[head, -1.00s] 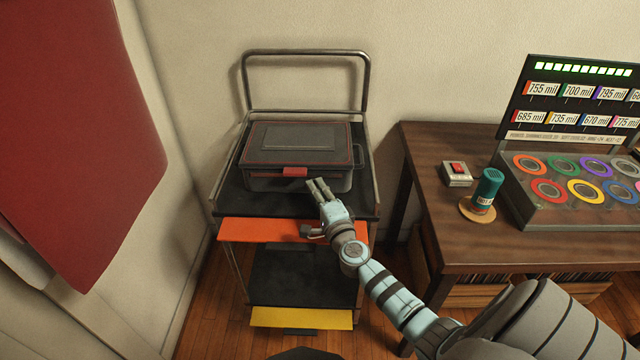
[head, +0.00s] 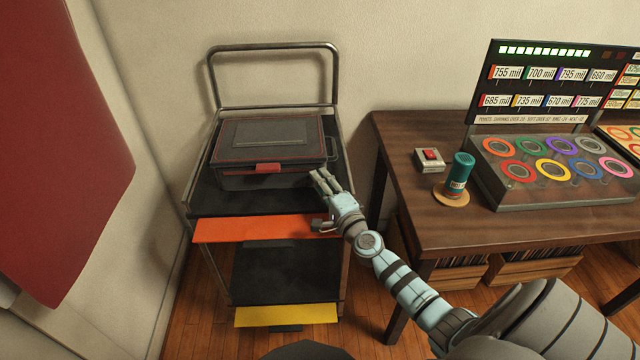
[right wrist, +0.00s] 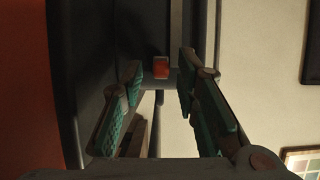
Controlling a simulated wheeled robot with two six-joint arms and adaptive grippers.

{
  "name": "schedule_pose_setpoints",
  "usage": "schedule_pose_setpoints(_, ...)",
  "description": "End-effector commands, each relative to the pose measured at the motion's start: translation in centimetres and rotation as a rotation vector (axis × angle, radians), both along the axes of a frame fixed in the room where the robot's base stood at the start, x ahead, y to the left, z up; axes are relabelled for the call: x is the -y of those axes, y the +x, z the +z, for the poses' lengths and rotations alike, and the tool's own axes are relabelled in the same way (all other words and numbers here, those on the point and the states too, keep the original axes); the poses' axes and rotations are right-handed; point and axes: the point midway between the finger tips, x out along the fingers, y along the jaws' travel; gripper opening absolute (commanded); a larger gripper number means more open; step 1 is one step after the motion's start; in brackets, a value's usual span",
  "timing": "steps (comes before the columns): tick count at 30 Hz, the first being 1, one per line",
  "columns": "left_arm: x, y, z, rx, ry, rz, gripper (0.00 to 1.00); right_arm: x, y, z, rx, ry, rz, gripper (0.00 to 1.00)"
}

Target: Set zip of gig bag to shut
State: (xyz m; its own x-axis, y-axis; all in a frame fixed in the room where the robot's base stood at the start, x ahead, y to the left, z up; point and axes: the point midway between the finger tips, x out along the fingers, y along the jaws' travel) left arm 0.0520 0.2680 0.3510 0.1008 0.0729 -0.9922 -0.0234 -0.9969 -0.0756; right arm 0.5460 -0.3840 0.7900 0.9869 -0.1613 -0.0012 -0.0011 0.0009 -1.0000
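The gig bag shows as a dark grey, box-like case (head: 268,138) with red piping, lying closed on the cart's top shelf. A red tab (head: 265,168) sits at its front edge; I cannot tell whether it is the zip pull. My right gripper (head: 319,180) is just right of the case's front right corner, apart from the tab. In the right wrist view its teal-padded fingers (right wrist: 160,105) stand apart with nothing between them. A small red-orange piece (right wrist: 160,67) shows beyond them against a dark surface; I cannot tell what it is. My left gripper is out of view.
The cart (head: 340,205) has a tall rail behind, an orange front flap (head: 250,229) and a yellow lower one (head: 286,315). A wooden desk (head: 410,180) to the right carries a red switch box (head: 430,158), a teal canister (head: 460,172) and a ring panel (head: 550,190).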

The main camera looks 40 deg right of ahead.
Motion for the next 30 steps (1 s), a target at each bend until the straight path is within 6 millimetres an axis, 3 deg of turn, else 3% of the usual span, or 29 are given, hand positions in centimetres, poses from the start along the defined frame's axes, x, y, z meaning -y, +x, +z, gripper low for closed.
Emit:
schedule_pose_setpoints(8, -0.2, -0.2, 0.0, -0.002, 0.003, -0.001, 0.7, -0.2, 0.0, 0.0, 0.001, 0.0, 0.003, 0.32)
schedule_pose_setpoints(11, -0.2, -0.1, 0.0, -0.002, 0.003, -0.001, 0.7, -0.3, -0.9, 0.0, 0.001, -0.001, 0.003, 0.32)
schedule_pose_setpoints(22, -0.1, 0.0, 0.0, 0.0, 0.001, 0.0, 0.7, -1.7, -10.1, -0.1, -0.002, -0.002, 0.003, 0.32)
schedule_pose_setpoints(25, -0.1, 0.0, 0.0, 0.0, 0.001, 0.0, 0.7, -1.9, -11.4, 0.0, -0.001, -0.002, 0.002, 0.32)
schedule_pose_setpoints(30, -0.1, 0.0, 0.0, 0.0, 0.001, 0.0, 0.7, -2.0, -11.9, 0.0, 0.0, 0.001, 0.001, 0.32)
